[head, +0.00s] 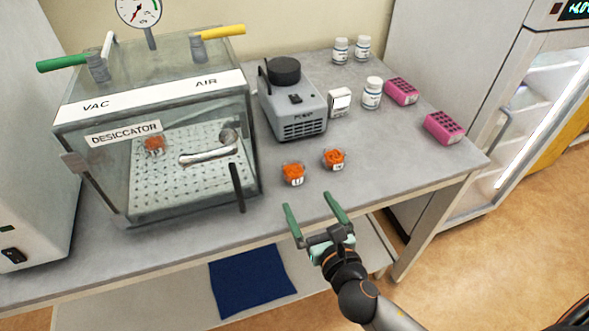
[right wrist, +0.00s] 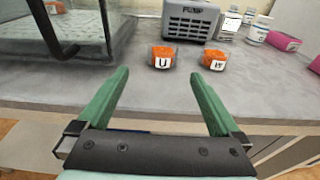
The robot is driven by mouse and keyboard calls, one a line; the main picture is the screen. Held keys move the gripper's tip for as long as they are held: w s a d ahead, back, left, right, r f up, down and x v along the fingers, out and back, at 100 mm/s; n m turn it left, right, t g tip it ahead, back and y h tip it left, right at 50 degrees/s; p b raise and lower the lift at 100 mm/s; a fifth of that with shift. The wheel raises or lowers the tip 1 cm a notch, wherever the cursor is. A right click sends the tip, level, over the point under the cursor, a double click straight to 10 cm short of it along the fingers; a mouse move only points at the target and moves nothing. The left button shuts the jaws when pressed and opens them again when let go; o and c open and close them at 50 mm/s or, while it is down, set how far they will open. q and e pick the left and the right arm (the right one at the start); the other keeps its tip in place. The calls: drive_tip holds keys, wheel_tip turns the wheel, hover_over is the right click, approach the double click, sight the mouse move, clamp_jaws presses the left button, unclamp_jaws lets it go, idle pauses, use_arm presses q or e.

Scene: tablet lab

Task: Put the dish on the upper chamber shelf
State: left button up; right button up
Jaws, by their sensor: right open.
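Two small labelled dishes with orange contents stand on the bench in front of the pump, a left one (head: 293,175) and a right one (head: 334,159). The right wrist view shows the left dish (right wrist: 163,57) with a "U"-like label and the right dish (right wrist: 214,60). A third orange dish (head: 154,145) is inside the clear desiccator chamber (head: 150,110), on a perforated shelf (head: 165,185). I cannot tell whether another shelf lies below. My right gripper (head: 308,205) is open and empty, short of the two dishes near the bench's front edge; it fills the wrist view (right wrist: 159,78). My left gripper is not in view.
The desiccator has a dark front handle (head: 237,188), a gauge (head: 138,10), and green (head: 62,62) and yellow (head: 222,32) valve levers. A pump (head: 295,108), white bottles (head: 372,93) and pink racks (head: 444,127) stand behind. The bench right of the dishes is clear.

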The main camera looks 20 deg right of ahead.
sight(296, 172)
drive_tip(key=w, duration=0.5)
drive_tip(key=shift+w+a+f, duration=0.1)
drive_tip(key=shift+f, duration=0.2)
drive_tip(key=shift+w+d+f+p, duration=0.1)
drive_tip(key=shift+w+p, duration=0.1)
drive_tip(key=shift+w, duration=1.2)
drive_tip(key=shift+w+d+f+p, duration=0.1)
drive_tip(key=shift+w+p, duration=0.05)
drive_tip(key=shift+w, duration=1.25)
drive_tip(key=c, duration=1.3)
drive_tip(key=shift+r, duration=0.1)
drive_tip(key=shift+c, duration=1)
